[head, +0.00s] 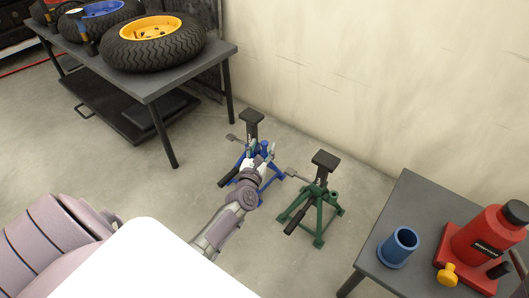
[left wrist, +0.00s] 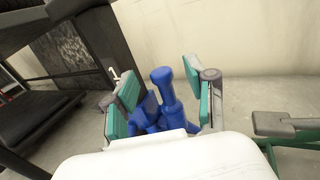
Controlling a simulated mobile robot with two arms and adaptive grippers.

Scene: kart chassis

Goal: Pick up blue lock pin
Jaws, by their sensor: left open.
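A blue jack stand (head: 242,181) with a black top plate stands on the floor near the wall. In the left wrist view, a blue upright part with a round head (left wrist: 163,82) stands between my fingers. It looks like the blue lock pin, but I cannot tell it surely from the stand. My left gripper (head: 262,157) is at the blue stand in the head view. Its teal-padded fingers are apart, one on each side of the blue part, with visible gaps. The lower blue parts are hidden behind my wrist. My right gripper is not in view.
A green jack stand (head: 320,205) stands close by on the right. A grey table (head: 215,57) with tyres is at the upper left. Another table (head: 405,200) at the right holds a blue cup-like cylinder (head: 399,247) and a red bottle jack (head: 480,245). The wall is close behind.

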